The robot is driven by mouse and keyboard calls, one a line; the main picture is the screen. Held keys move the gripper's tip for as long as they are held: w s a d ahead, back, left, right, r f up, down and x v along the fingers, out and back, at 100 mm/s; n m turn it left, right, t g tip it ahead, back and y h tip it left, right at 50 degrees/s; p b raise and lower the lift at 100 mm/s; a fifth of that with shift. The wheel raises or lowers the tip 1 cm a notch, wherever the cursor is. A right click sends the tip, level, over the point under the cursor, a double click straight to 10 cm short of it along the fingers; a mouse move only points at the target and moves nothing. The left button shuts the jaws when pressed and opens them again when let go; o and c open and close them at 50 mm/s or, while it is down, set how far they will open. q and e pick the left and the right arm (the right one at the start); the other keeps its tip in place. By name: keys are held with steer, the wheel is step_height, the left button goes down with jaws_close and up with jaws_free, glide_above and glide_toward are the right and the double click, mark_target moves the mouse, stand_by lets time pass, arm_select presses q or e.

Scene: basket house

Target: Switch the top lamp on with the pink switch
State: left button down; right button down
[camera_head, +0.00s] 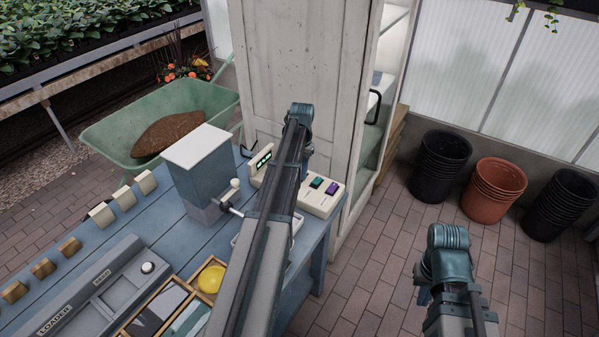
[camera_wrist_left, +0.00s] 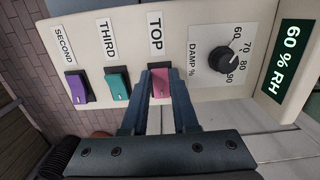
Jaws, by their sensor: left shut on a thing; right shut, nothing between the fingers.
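The pink switch (camera_wrist_left: 161,82) sits under the TOP label on a cream control panel (camera_wrist_left: 190,18), seen in the left wrist view. My left gripper (camera_wrist_left: 161,98) has a finger on each side of it and is shut on it. A teal switch (camera_wrist_left: 117,84) marked THIRD and a purple switch (camera_wrist_left: 78,88) marked SECOND are beside it. In the head view the panel (camera_head: 312,205) is at the bench's right end; my left arm hides the pink switch and left gripper there. My right gripper (camera_head: 424,296) is shut and empty at lower right. I cannot make out the top lamp.
A humidity dial (camera_wrist_left: 222,59) and a 60 % RH display (camera_wrist_left: 295,62) are close to the pink switch. A blue-grey box with a crank (camera_head: 190,180) stands on the blue bench left of my left arm. A tall cabinet (camera_head: 295,65) stands behind. Pots (camera_head: 495,190) line the right wall.

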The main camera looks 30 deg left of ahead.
arm_select(q)
steer(key=shift+w+g, duration=0.45)
steer(key=shift+g, duration=0.35)
steer(key=shift+s+r, duration=0.1)
steer(key=shift+s, duration=0.05)
steer(key=c, duration=0.7)
jaws_free()
steer(key=w+r+p, duration=0.1)
steer(key=r+p, duration=0.3)
steer(key=w+r+p, duration=0.1)
steer(key=r+p, duration=0.3)
steer(key=r, duration=0.1)
steer(key=w+r+p, duration=0.1)
steer(key=r+p, duration=0.3)
steer(key=p, duration=0.1)
steer(key=shift+w+r, duration=0.1)
steer(key=shift+r, duration=0.1)
